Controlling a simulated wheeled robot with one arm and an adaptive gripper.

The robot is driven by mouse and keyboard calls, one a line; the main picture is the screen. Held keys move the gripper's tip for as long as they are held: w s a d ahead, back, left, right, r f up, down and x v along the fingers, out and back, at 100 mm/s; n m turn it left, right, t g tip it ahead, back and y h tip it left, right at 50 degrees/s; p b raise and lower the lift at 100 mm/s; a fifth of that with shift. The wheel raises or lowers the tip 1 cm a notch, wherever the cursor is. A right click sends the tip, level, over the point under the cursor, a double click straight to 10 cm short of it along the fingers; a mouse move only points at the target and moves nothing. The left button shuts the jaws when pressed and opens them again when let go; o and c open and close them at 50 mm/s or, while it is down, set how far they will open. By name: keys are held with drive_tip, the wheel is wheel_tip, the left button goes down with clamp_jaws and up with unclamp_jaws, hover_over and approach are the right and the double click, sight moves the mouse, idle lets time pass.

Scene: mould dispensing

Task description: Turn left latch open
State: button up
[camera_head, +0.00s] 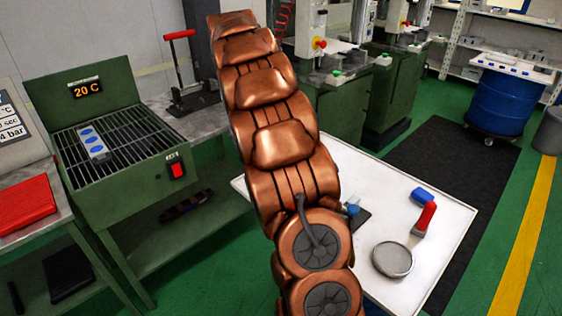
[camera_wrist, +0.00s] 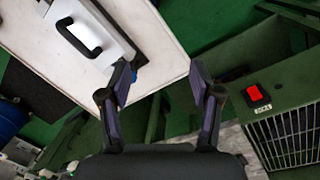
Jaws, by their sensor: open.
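My gripper (camera_wrist: 160,85) shows in the wrist view with its two dark fingers spread wide and nothing between them. In the head view my copper arm covers the middle of the white table (camera_head: 440,262), and my gripper is not visible there. A small blue part (camera_head: 353,210) on a dark plate shows just right of my arm.
A green cooler with a grille (camera_head: 70,190) and a red switch (camera_head: 177,170) stands left of my arm; a block with blue ovals (camera_head: 92,142) lies on its grille. A red-handled tool (camera_head: 426,217) and a round grey dish (camera_head: 392,259) are on the white table.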

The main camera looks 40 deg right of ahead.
drive_tip(key=w+d+f, duration=0.1)
drive_tip(key=d+f, duration=0.2)
drive_tip(key=d, duration=0.2)
drive_tip(key=w+d+f+m+b, duration=0.1)
drive_tip(key=w+d+f, duration=0.1)
drive_tip(key=d, duration=0.4)
drive_tip(key=w+d+f+m, duration=0.1)
drive_tip(key=w+d+f, duration=0.1)
drive_tip(key=d+f, duration=0.3)
drive_tip(key=shift+d+t+y+b, duration=0.15)
drive_tip(key=shift+t+y+b, duration=0.15)
drive_tip(key=shift+t, duration=0.1)
drive_tip(key=shift+s+d+f, duration=0.1)
drive_tip(key=shift+d+f, duration=0.15)
drive_tip(key=shift+d, duration=0.2)
drive_tip(key=shift+f+p, duration=0.5)
drive_tip(key=shift+f, duration=3.4)
drive_tip(key=c, duration=1.1)
